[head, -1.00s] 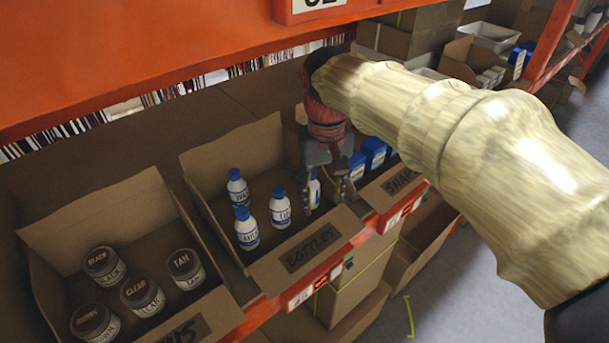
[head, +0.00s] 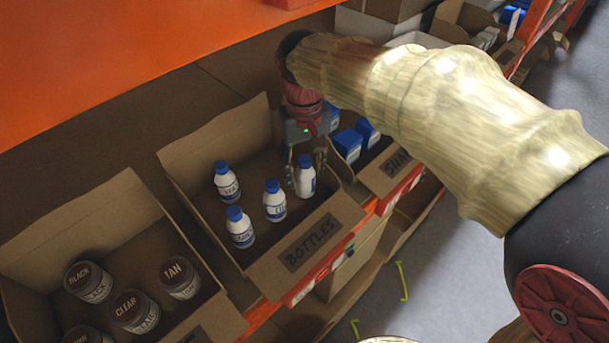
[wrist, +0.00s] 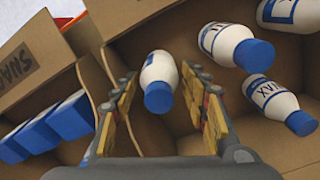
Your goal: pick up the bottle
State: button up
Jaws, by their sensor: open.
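Several white bottles with blue caps stand in the cardboard box labelled BOTTLES (head: 318,243). My gripper (head: 305,168) is open over the right side of this box, at the rightmost bottle (head: 305,178). In the wrist view that bottle (wrist: 158,80) lies between the two open fingers of my gripper (wrist: 160,105), its blue cap toward me. No firm grip on it shows. Two other bottles, one in the middle (head: 274,201) and one nearer the front left (head: 240,228), stand apart to the left. Another bottle (head: 227,182) stands behind them.
A box to the left holds several dark-lidded jars (head: 179,278). A box to the right (head: 392,176) holds blue cartons (head: 347,145). Cardboard walls stand close to my gripper. The orange shelf beam (head: 120,60) runs above.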

aim_at(305, 178)
jog(key=shift+f, duration=1.55)
jog(key=shift+s, duration=0.1)
jog(key=shift+c, duration=1.3)
jog(key=c, duration=0.7)
jog(key=shift+r, duration=0.1)
jog(key=shift+c, duration=0.2)
